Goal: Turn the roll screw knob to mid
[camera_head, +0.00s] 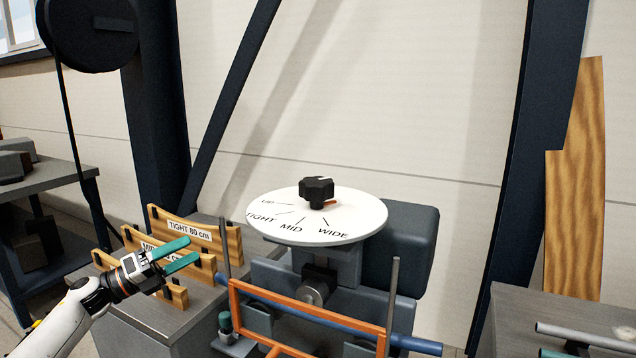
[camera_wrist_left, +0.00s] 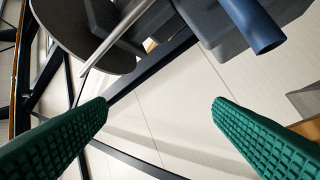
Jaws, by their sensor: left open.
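The black lobed knob (camera_head: 316,189) stands on a round white dial (camera_head: 350,222) marked TIGHT, MID and WIDE, plus a fourth label at the left that is hard to read. A small orange pointer shows at the knob's right side, away from the MID line; its exact setting is hard to tell. My left gripper (camera_head: 191,250) is open and empty, left of the dial, lower than it and apart from it. The left wrist view shows its two green fingers spread (camera_wrist_left: 160,120), with the dark underside of the dial (camera_wrist_left: 85,35) beyond; the knob is hidden there. My right gripper is not in view.
Wooden gauge boards, one reading TIGHT 80 cm (camera_head: 176,228), stand on a grey bench behind my left gripper. An orange frame (camera_head: 310,320), upright grey rods and a blue tube (camera_head: 415,345) are below the dial. The space above the dial is clear.

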